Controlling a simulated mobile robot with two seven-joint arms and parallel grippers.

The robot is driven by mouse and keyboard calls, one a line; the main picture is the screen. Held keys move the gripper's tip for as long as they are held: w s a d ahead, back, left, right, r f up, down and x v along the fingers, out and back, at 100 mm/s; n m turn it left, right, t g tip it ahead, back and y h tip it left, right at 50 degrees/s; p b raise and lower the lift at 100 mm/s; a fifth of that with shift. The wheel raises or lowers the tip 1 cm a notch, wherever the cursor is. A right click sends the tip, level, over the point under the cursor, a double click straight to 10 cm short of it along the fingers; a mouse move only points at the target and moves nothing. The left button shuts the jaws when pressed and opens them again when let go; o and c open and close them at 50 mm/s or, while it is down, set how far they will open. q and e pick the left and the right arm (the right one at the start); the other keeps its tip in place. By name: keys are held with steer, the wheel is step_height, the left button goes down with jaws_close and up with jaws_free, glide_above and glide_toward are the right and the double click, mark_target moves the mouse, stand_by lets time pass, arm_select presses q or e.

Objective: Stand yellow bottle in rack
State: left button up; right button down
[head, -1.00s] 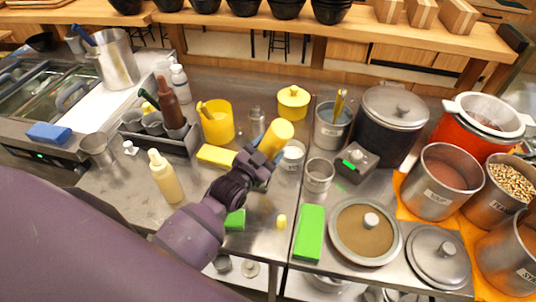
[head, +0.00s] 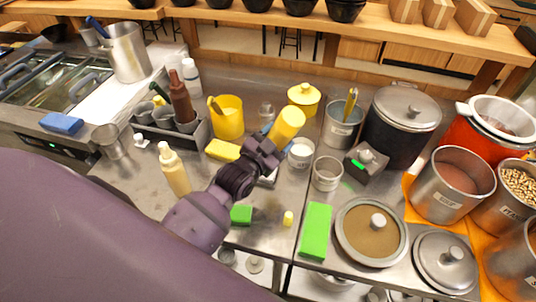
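A bright yellow cylinder (head: 289,123), which looks like the yellow bottle, is tilted at the end of my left arm. Its rounded end points up and right; its other end is hidden. My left gripper (head: 270,147) is at its lower end and appears shut on it, though the fingers are partly hidden. The grey rack (head: 193,142) stands to the left, holding metal cups and a brown bottle (head: 181,98). A pale yellow squeeze bottle (head: 175,173) stands upright in front of the rack, apart from the gripper. My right gripper is not in view.
A yellow tub (head: 228,122) and yellow block (head: 222,149) lie between rack and gripper. A lidded yellow pot (head: 304,97), white cup (head: 300,153) and metal cup (head: 326,174) are nearby. Green blocks (head: 315,232) lie in front. The counter around the pale bottle is fairly clear.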

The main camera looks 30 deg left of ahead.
mark_target(272, 133)
arm_select(q)
steer(key=shift+r, duration=1.95)
